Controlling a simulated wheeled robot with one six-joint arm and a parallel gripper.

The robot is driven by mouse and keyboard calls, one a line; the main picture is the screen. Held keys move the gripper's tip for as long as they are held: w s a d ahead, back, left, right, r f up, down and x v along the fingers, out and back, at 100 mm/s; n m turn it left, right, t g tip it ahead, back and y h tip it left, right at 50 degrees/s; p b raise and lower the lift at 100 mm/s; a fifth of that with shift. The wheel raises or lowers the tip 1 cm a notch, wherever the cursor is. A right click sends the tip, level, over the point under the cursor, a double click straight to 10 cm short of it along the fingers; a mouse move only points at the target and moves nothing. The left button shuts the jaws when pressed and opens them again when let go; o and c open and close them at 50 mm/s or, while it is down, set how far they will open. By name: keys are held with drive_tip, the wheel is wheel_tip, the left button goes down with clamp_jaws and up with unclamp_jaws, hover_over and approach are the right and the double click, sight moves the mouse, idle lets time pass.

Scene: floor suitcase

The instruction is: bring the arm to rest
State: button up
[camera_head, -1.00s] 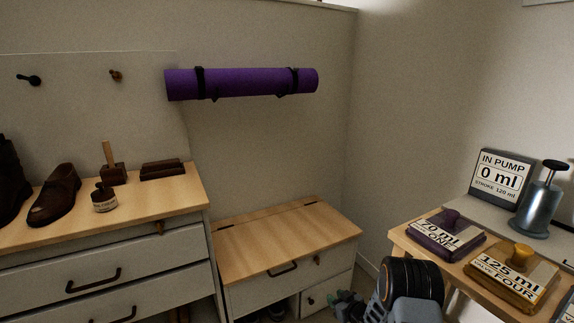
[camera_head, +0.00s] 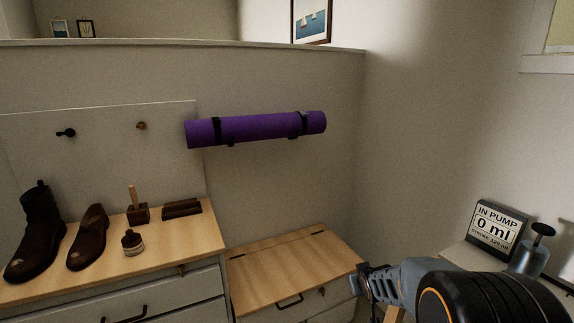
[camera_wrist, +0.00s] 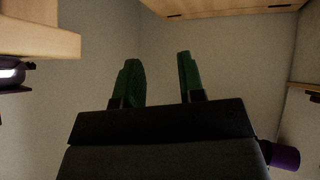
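My gripper (camera_wrist: 159,60) shows in the wrist view as two green fingers standing apart with nothing between them. It is open and empty, with plain wall behind it. In the head view my arm enters from the lower right and reaches left, its end in front of the right edge of the low wooden-topped chest (camera_head: 290,266). The fingers are hard to make out there. The wrist view looks upside down, with a wooden top (camera_wrist: 215,7) along its upper edge.
A purple rolled mat (camera_head: 262,127) hangs on the wall, clear of my arm. A dresser (camera_head: 185,235) with shoes, a brush and a jar stands at left.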

drive_tip(key=s+a+r+m+g+p, duration=0.1)
drive_tip(key=s+a+r+g+p, duration=0.1)
drive_tip(key=s+r+p, duration=0.5)
drive_tip(key=s+a+r+g+p, duration=0.3)
drive_tip(key=s+r+p, duration=0.4)
drive_tip(key=s+r, duration=0.9)
drive_tip(key=shift+s+a+r+m+y, duration=0.25)
drive_tip(key=shift+r+m+y, duration=0.15)
drive_tip(key=shift+r, duration=0.55)
